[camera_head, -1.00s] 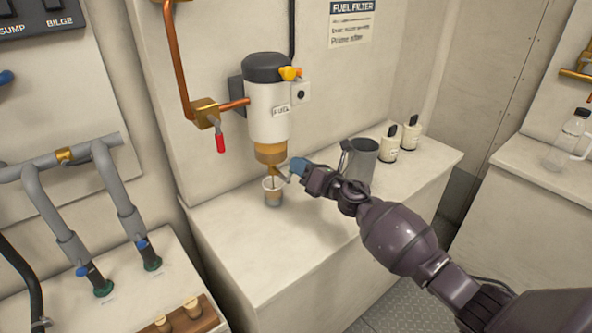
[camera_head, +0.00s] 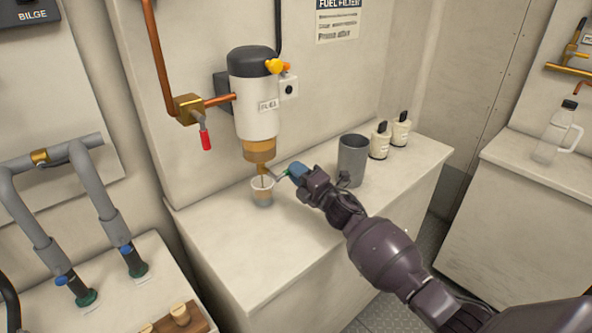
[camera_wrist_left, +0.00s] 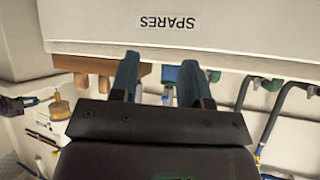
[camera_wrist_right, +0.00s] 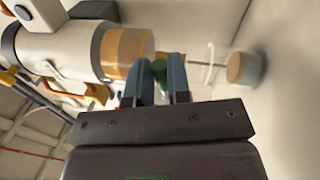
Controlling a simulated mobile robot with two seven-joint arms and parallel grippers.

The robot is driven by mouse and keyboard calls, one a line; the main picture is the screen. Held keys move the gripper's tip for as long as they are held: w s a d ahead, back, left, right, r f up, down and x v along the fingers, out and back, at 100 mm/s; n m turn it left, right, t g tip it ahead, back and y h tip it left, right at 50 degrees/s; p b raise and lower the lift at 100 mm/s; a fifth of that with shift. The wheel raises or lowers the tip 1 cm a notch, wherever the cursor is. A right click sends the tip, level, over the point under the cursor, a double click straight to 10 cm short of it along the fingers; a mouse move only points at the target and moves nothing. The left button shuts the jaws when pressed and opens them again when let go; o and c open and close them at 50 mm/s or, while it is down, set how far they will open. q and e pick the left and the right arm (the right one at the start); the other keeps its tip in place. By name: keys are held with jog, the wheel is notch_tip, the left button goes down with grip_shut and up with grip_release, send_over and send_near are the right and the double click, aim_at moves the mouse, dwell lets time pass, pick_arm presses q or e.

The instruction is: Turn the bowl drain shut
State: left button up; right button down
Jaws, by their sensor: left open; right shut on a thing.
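The fuel filter (camera_head: 256,105) is a white canister with a dark cap, fixed to the wall, with an amber bowl (camera_head: 259,150) at its bottom. The bowl drain (camera_head: 264,170) hangs under it, over a clear cup (camera_head: 262,192) with amber liquid inside. My right gripper (camera_head: 290,173) is at the drain, shut on its small green handle, which shows between the fingers in the right wrist view (camera_wrist_right: 160,76). A thin stream seems to run into the cup. My left gripper (camera_wrist_left: 150,80) is open and empty, below a panel marked SPARES.
A grey jug (camera_head: 352,157) and two small white bottles (camera_head: 390,137) stand on the bench to the right. A red-handled valve (camera_head: 204,137) sits on the copper pipe at left. The bench front (camera_head: 235,250) is clear. A clear bottle (camera_head: 556,135) stands on the far right bench.

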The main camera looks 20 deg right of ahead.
jog(key=shift+f+m+h, duration=0.3)
jog(key=shift+f+m, duration=0.15)
jog(key=shift+m, duration=0.55)
jog(key=c, duration=1.1)
grip_release()
jog(key=v, duration=1)
jog(key=shift+s+d+f, duration=0.1)
jog(key=shift+s+f, duration=0.05)
jog(key=shift+s, duration=0.25)
jog(key=shift+f+m, duration=0.1)
jog(key=shift+m, duration=0.2)
